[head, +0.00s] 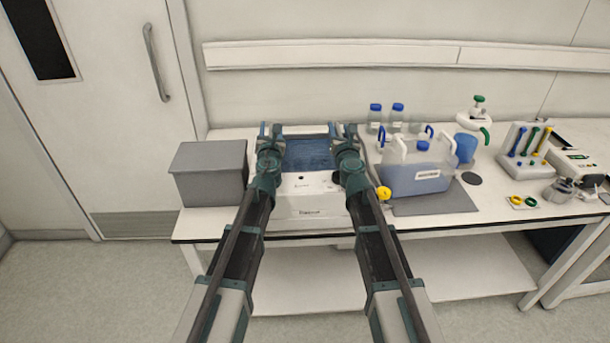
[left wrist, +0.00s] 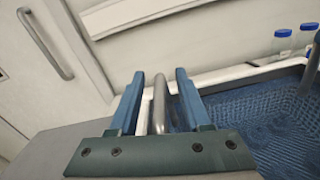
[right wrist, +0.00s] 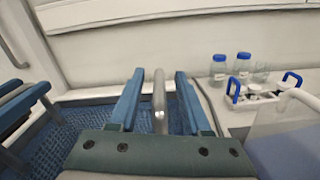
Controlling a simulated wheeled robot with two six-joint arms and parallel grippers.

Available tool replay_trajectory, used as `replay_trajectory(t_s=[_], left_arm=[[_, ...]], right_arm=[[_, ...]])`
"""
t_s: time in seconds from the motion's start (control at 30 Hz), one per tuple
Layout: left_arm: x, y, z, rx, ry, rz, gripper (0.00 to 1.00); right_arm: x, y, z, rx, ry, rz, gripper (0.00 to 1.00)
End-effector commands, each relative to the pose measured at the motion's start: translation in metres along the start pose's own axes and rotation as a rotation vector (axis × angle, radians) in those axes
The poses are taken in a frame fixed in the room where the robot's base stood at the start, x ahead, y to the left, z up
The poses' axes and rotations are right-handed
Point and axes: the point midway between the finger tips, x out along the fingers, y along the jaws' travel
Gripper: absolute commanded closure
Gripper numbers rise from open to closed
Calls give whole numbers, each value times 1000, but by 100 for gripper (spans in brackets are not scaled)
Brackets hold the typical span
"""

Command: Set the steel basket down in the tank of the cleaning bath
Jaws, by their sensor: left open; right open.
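The steel basket (head: 308,153) shows as a dark blue-tinted mesh inside the tank opening of the white cleaning bath (head: 312,205). Its mesh also shows in the left wrist view (left wrist: 270,125) and the right wrist view (right wrist: 55,140). My left gripper (head: 270,131) is open, with a steel handle (left wrist: 160,103) upright between its fingers and a gap on each side. My right gripper (head: 343,131) is open around the other steel handle (right wrist: 159,100), also with gaps. The basket's underside is hidden, so its contact with the tank floor cannot be seen.
A grey box (head: 210,172) stands close left of the bath. A yellow knob (head: 383,193) is near my right arm. Blue-capped bottles (head: 397,115) stand behind, near the wall.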

Motion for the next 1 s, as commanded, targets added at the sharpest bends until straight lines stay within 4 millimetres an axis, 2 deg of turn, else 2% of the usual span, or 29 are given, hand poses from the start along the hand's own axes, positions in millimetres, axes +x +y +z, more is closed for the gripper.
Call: replay_trajectory(t_s=[0.27, 0.47, 0.8, 1.0], left_arm=[[-13, 0, 0, 0, 0, -1, 52], [-44, 0, 0, 0, 0, -2, 52], [-110, 0, 0, 0, 0, -1, 52], [-121, 0, 0, 0, 0, 0, 52]], right_arm=[[0, 0, 0, 0, 0, 1, 52], [0, 0, 0, -1, 0, 1, 52], [0, 0, 0, 0, 0, 1, 52], [0, 0, 0, -1, 0, 1, 52]])
